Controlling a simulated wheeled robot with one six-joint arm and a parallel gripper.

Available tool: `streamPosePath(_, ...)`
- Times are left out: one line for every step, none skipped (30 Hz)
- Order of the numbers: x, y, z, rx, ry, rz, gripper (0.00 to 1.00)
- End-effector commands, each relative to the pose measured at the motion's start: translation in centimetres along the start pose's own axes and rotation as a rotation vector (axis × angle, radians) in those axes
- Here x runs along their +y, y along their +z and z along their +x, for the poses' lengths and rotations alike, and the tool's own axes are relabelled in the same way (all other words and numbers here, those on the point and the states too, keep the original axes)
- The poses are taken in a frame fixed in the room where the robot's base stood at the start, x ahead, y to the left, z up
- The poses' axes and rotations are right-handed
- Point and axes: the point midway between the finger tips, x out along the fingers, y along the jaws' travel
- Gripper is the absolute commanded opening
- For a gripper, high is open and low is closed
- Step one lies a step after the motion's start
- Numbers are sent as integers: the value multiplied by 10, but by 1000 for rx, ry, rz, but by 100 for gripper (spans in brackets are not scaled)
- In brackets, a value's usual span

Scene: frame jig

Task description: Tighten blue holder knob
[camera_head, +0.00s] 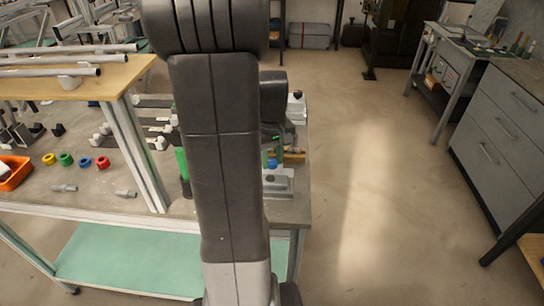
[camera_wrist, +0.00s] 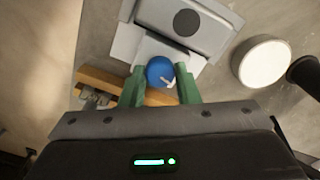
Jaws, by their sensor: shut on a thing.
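In the head view my arm hides most of the gripper. A small blue spot of the knob (camera_head: 272,163) shows just right of my arm, above the grey holder base (camera_head: 280,182) at the table's right end.
A wooden bar (camera_wrist: 108,85) lies beside the holder. A white round part (camera_wrist: 262,62) stands to its right. In the head view, coloured rings (camera_head: 66,159), an orange bin (camera_head: 14,172) and a raised wooden shelf (camera_head: 75,85) are on the left. The floor at right is clear.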

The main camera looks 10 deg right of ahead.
Motion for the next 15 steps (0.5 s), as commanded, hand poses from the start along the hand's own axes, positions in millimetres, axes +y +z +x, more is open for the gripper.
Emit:
streamPosePath(0,0,-1,0,1,43,6)
streamPosePath(0,0,-1,1,1,71,6)
streamPosePath(0,0,-1,1,1,110,6)
streamPosePath(0,0,-1,1,1,138,6)
streamPosePath(0,0,-1,1,1,167,6)
streamPosePath(0,0,-1,1,1,206,6)
streamPosePath(0,0,-1,1,1,234,6)
streamPosePath(0,0,-1,1,1,262,6)
streamPosePath(0,0,-1,1,1,301,6)
streamPosePath(0,0,-1,1,1,329,6)
streamPosePath(0,0,-1,1,1,357,6)
streamPosePath(0,0,-1,1,1,396,6)
streamPosePath(0,0,-1,1,1,424,6)
streamPosePath(0,0,-1,1,1,452,6)
streamPosePath(0,0,-1,1,1,491,6)
